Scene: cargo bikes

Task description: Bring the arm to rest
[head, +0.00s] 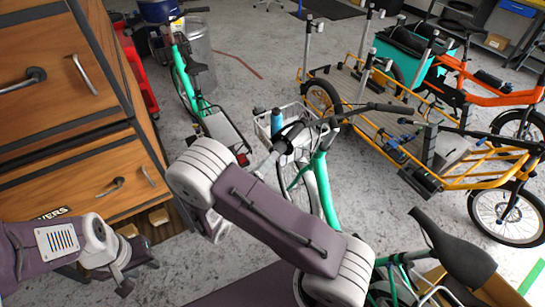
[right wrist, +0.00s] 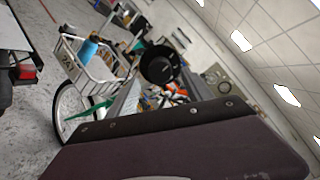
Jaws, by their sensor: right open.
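My right arm folds across the lower middle of the head view. In the right wrist view a dark purple panel of my own arm fills the bottom. My left gripper (head: 123,272) hangs at the lower left, in front of the wooden drawer cabinet (head: 75,170). Its jaw opening is unclear.
The green bike's white basket (head: 262,124) holds a blue bottle (head: 277,122); the basket also shows in the right wrist view (right wrist: 92,80). A black saddle (head: 455,247) is at lower right. Floor behind the basket is clear.

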